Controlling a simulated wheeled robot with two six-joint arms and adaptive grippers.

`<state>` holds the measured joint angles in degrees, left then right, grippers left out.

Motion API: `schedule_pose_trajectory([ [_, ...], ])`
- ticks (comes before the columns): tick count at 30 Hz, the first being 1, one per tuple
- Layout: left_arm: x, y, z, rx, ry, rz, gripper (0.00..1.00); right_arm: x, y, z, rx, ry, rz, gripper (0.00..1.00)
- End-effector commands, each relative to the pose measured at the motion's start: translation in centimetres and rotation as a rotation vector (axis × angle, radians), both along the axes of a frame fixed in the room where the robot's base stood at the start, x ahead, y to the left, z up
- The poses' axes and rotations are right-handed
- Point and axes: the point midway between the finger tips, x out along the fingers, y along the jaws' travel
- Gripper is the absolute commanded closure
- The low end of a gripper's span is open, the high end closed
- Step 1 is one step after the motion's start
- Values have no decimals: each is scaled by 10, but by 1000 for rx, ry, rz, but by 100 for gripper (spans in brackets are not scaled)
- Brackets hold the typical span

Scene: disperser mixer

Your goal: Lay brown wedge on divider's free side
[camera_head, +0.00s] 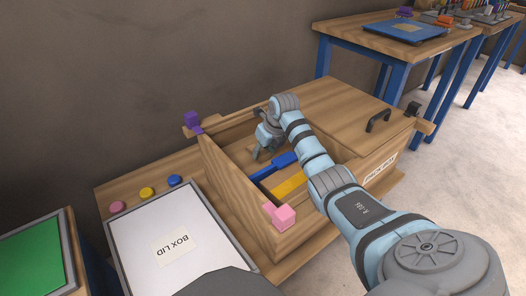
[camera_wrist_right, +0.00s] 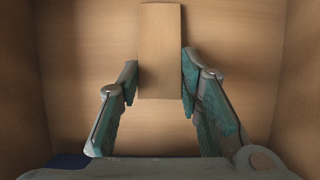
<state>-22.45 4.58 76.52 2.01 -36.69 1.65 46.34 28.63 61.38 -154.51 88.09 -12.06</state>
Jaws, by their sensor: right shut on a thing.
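In the wrist view, the brown wedge (camera_wrist_right: 160,50) is a plain wooden-looking block between the two fingers of my right gripper (camera_wrist_right: 160,84), which is shut on it. Bare wood-coloured floor and walls surround it. In the head view, my right gripper (camera_head: 263,148) is down inside the open part of the wooden pack box (camera_head: 236,190), near its back wall; the wedge cannot be made out there. A blue piece (camera_head: 274,166) and a yellow piece (camera_head: 289,185) lie in the box, in front of the gripper. My left gripper is not in view.
A pink block (camera_head: 281,216) and a purple block (camera_head: 193,122) sit at the box's left corners. The right part is covered by a wooden top with a dark handle (camera_head: 379,120).

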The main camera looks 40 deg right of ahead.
Motion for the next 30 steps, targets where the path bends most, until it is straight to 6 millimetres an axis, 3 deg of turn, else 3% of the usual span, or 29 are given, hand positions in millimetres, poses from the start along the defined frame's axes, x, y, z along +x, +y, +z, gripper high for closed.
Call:
schedule_pose_trajectory([
  [1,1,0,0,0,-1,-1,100,0,0,-2,0,1,0,92],
  [2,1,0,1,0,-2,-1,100,0,0,-2,0,1,0,64],
  [5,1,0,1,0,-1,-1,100,0,0,-2,0,1,0,48],
  [14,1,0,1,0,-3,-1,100,0,0,-1,0,1,0,47],
  [19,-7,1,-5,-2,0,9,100,-3,0,11,0,0,1,47],
  [23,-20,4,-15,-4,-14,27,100,-11,0,33,-2,-1,0,47],
  [30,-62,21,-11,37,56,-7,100,-37,0,96,-4,-1,1,47],
])
